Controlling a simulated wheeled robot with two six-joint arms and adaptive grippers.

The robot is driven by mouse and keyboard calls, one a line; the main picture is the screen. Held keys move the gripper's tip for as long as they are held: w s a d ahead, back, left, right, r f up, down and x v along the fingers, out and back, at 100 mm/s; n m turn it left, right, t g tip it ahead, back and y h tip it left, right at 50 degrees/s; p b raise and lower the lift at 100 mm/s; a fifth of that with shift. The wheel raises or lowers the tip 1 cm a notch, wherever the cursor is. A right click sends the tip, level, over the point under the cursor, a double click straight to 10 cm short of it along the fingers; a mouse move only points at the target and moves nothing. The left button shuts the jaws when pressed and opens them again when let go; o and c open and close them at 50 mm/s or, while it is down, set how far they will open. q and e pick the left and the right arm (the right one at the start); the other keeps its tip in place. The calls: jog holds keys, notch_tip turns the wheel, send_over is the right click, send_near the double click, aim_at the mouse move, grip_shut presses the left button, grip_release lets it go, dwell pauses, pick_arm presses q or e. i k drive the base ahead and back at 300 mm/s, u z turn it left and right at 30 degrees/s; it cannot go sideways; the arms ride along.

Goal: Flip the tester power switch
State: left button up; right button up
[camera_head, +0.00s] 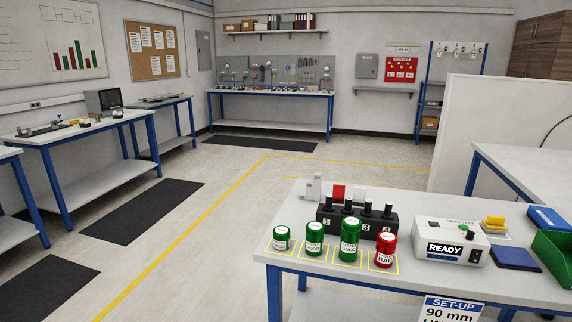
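The tester appears to be the white box (423,231) on the near table at the right. Its black front display reads READY. Neither of my grippers is in view.
Three green cans (349,240) and a red can (385,250) stand in yellow squares on the near table (300,262). A black block (343,221) with knobs stands behind them. A blue pad (514,258) and green bin (553,254) lie right. The floor left is open.

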aim_at(474, 257)
jog(key=z, duration=1.4)
